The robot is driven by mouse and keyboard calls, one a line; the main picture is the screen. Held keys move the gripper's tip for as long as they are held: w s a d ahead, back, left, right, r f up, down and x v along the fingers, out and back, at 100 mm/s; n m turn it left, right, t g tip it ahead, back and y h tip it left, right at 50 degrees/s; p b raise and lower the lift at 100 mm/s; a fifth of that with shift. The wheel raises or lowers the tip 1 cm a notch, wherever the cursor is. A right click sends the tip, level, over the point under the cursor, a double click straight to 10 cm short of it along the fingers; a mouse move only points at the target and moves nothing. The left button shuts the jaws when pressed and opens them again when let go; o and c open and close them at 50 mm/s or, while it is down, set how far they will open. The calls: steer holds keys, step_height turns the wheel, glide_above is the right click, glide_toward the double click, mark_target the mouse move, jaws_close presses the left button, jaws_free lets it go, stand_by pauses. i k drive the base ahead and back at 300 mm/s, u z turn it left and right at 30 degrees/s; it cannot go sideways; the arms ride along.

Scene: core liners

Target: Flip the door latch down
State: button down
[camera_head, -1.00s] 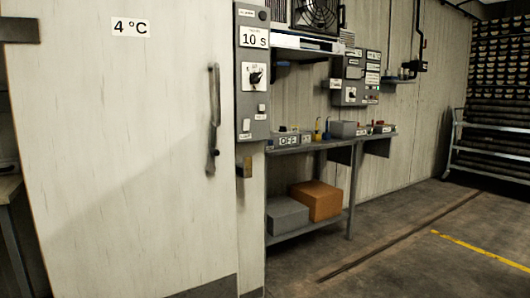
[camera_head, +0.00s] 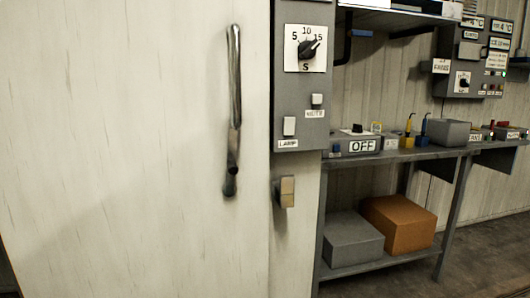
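A large pale door (camera_head: 120,150) fills the left of the view. To the right of and below the handle, a small latch-like fitting (camera_head: 287,191) sits on the strip beside the door. It has a tan upright face and a grey part at its left. I cannot tell which of the two is the latch the task means. The door looks flush with the frame. My gripper is not in view.
A grey control box (camera_head: 302,75) with a dial and switches is on the wall right of the door. A metal bench (camera_head: 400,155) carries small devices; a grey box (camera_head: 352,238) and an orange-brown box (camera_head: 397,222) sit on its lower shelf. Some floor (camera_head: 485,265) shows at right.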

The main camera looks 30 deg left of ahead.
mark_target(230, 190)
steer(key=u, duration=0.45)
steer(key=i, duration=1.1)
steer(key=u, duration=1.5)
steer(key=i, duration=0.6)
steer(key=z, duration=0.9)
steer(key=k, duration=0.8)
steer(key=u, duration=1.65)
